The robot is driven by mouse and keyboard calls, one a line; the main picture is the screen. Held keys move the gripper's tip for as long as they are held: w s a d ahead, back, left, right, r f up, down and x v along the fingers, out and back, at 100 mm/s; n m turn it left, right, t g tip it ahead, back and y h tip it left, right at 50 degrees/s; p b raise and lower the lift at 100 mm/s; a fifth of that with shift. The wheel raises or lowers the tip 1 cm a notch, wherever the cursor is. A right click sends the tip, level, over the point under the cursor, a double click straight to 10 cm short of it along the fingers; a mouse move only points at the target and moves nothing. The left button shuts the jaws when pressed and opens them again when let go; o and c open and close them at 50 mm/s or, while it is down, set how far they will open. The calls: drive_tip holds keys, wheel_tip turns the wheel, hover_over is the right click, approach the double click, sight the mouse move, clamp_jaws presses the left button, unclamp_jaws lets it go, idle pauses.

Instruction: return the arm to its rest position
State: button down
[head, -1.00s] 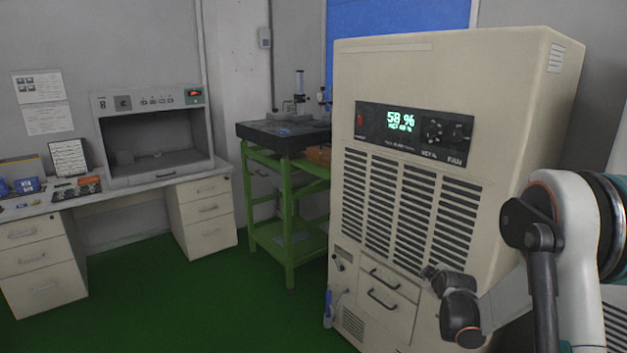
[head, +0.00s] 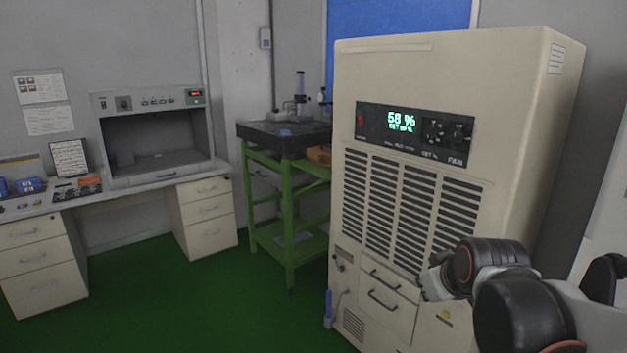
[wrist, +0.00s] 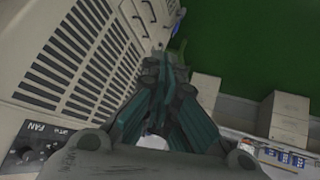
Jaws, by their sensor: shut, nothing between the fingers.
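My gripper (head: 430,284) shows at the lower right of the head view, in front of the lower front of the cream humidity unit (head: 450,90). My arm reaches in from the right edge, with dark round joints and a pale link. In the wrist view my gripper (wrist: 164,66) has its dark teal fingers converging to a closed tip with nothing visible between them. The unit's vent slats and drawers fill the left of that view. In the head view I cannot tell how far the gripper is from the unit.
A green-framed stand (head: 289,220) with a dark slab top is left of the unit. A desk (head: 140,197) with a grey open-fronted chamber (head: 155,100), blue boxes (head: 27,185) and drawers stands at left. The green floor (head: 190,310) between them is clear.

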drive_tip(key=s+a+f+m+g, duration=0.1)
drive_tip(key=s+a+f+m, duration=0.1)
drive_tip(key=s, duration=1.5)
drive_tip(key=shift+s+a+f+m+g, duration=0.2)
drive_tip(key=shift+s+a+m+g, duration=0.15)
drive_tip(key=shift+a+m, duration=0.25)
